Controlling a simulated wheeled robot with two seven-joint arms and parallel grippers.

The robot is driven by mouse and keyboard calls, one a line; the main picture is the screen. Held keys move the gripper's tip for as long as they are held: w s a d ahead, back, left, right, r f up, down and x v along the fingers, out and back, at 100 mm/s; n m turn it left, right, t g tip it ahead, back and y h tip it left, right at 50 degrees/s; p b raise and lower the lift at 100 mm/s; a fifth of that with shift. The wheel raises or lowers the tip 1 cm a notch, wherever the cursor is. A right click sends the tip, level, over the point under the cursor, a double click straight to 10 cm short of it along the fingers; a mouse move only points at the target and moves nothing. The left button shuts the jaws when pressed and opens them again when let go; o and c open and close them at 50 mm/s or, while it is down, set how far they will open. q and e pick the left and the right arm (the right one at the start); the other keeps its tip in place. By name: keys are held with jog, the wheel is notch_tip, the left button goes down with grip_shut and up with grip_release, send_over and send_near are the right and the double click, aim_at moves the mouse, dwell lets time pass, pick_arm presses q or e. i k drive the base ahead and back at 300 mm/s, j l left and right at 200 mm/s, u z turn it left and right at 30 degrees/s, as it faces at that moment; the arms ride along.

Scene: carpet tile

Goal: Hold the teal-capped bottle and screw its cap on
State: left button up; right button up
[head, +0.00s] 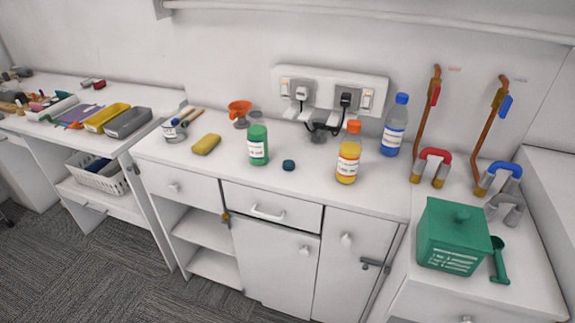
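A green bottle (258,147) with a white label stands upright on the white counter. Its top is green, and no separate teal cap can be made out on it. A small dark teal cap (289,165) lies on the counter just right of the bottle, apart from it. Neither of my grippers is in view.
A yellow bottle with an orange cap (348,160) and a blue-capped bottle (394,127) stand to the right. A green box (453,236) stands front right. The counter's front edge is clear.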

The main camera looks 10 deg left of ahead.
aim_at(257, 135)
jog(key=j+z, duration=0.1)
jog(key=z, duration=0.5)
jog(key=i+j+z, duration=0.1)
jog(key=j+z, duration=0.3)
jog(key=j, duration=0.25)
jog(key=j+z, duration=0.45)
jog(key=j, duration=0.75)
jog(key=k+j, duration=0.15)
jog(key=j, duration=0.45)
jog(key=i+z, duration=0.05)
